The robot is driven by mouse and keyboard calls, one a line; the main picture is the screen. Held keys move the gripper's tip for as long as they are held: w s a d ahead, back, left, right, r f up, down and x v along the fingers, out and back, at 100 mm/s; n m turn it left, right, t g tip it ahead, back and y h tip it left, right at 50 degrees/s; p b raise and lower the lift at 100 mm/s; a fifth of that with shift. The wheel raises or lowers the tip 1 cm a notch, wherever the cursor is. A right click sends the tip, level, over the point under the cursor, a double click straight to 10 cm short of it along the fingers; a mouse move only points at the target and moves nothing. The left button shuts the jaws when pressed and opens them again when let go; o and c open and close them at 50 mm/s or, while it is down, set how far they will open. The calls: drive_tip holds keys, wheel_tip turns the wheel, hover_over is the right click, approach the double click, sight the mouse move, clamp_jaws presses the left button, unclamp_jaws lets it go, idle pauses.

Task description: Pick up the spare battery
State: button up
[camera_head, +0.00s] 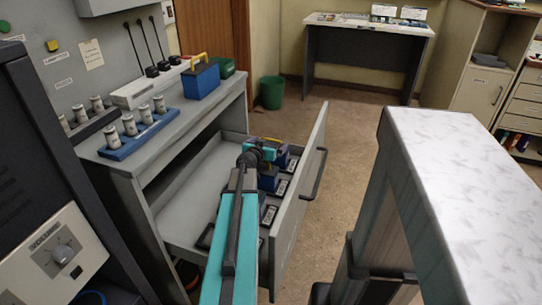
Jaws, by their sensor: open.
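My arm reaches into an open grey drawer (186,199), and my gripper (267,157) is over its right part, close to the front panel. It is open. A small dark blue block with a bit of yellow (268,179) is just below the gripper, probably a battery. Another dark block (282,158) is partly hidden behind the gripper. I cannot tell whether the fingers touch either one. A blue battery-like box with a yellow handle (201,80) stands on the console top. No readable label shows which one is the spare.
Several black slots with pale labels (268,215) line the drawer front. The drawer's front panel and handle (315,176) stand out into the room. A blue rack of cylinders (137,142) is on the console. A white-topped counter (455,150) is close on the right. A green bin (272,92) is on the floor.

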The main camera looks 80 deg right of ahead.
idle(0.3)
drive_tip(key=c, duration=2.2)
drive_tip(key=shift+o, duration=0.2)
drive_tip(key=shift+r, duration=0.1)
wheel_tip(320, 180, up, 28)
drive_tip(key=p, duration=0.4)
